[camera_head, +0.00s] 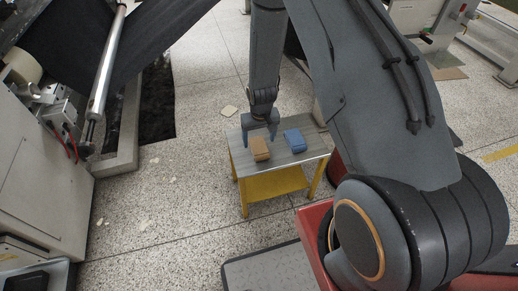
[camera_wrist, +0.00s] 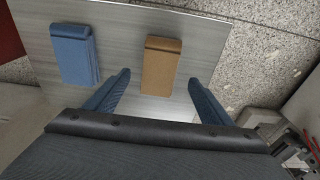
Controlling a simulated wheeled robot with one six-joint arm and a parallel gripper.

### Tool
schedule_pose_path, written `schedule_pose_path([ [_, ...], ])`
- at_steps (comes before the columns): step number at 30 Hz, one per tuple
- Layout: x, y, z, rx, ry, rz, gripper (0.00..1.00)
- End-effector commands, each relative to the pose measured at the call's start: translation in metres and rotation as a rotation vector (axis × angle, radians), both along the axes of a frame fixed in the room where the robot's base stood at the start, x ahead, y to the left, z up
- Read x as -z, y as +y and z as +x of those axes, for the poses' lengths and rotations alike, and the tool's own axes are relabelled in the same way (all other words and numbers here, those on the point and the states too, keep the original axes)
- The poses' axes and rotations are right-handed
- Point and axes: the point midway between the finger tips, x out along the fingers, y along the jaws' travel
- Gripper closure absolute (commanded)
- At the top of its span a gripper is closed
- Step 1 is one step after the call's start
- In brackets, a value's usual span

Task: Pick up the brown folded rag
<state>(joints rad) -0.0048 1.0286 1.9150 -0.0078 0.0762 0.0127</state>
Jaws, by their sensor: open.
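The brown folded rag (camera_head: 260,148) lies on top of a small table (camera_head: 240,165) with a grey top and yellow legs. It is a flat block with a rounded fold at one end. In the wrist view the rag (camera_wrist: 161,68) lies ahead of my gripper (camera_wrist: 160,92), roughly centred between the two spread fingers. In the head view my gripper (camera_head: 260,130) is at the rag's far side, above the table. The fingers are open and nothing is between the tips. I cannot tell the exact height of the fingertips above the table.
A blue folded rag (camera_head: 294,140) lies to the right of the brown one; in the wrist view it (camera_wrist: 75,55) is on the left, with bare tabletop between them. Machinery with a dark web roll (camera_head: 105,70) stands at left. Speckled floor (camera_head: 170,205) surrounds the table.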

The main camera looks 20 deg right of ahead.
Motion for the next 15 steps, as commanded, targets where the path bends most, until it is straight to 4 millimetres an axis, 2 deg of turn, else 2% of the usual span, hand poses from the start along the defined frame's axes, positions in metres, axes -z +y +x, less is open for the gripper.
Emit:
schedule_pose_path([
  [6, 0.030, -0.001, 0.003, 0.000, 0.002, 0.000, 0.25],
  [15, 0.039, -0.001, 0.004, 0.000, 0.001, 0.000, 0.25],
])
